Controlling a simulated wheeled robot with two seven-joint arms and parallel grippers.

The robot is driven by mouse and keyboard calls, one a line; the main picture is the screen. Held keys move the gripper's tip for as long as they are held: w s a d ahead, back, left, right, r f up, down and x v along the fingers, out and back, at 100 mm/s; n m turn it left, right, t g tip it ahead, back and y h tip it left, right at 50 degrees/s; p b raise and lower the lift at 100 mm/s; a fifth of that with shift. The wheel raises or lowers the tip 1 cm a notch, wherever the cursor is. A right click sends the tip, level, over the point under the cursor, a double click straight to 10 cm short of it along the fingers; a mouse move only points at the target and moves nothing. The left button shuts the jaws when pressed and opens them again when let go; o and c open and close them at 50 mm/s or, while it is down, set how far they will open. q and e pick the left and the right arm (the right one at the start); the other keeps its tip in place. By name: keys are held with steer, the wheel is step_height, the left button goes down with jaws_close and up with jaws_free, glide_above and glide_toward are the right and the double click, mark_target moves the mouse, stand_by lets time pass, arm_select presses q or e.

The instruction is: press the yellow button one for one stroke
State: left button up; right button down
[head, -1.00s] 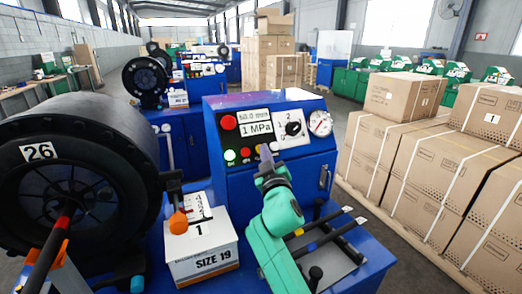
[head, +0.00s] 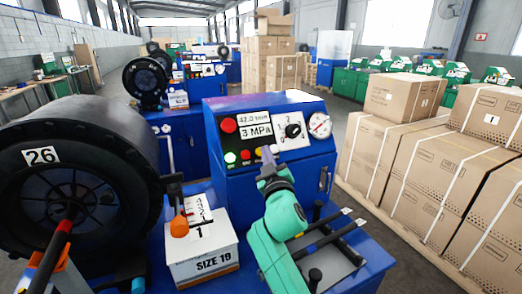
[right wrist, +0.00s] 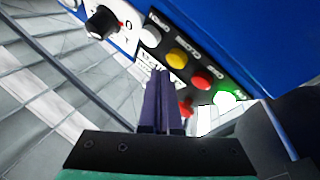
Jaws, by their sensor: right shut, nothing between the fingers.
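The yellow button (head: 258,152) sits in the button row on the blue crimper's slanted panel, between a red and a white button. It also shows in the right wrist view (right wrist: 176,57). My right gripper (head: 267,157) is shut and empty in front of the panel, close to the yellow button. In the right wrist view its purple fingertips (right wrist: 160,75) lie below the yellow button, and a gap shows between them. The display (head: 257,126) reads 42.0 mm and 3 MPa. My left gripper is not in view.
The red button (right wrist: 201,79), lit green button (right wrist: 228,98) and white button (right wrist: 150,36) flank the yellow one. A black knob (head: 293,130) and gauge (head: 320,125) are to the right. A box marked SIZE 19 (head: 202,262) stands left of my right arm. Cartons (head: 440,180) stand right.

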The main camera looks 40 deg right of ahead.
steer(key=s+r+p, duration=0.1)
steer(key=s, duration=0.1)
steer(key=s+a+r+p, duration=0.1)
steer(key=s, duration=0.1)
steer(key=shift+a+r+p, duration=0.15)
steer(key=shift+r+p, duration=0.2)
stand_by(2.8)
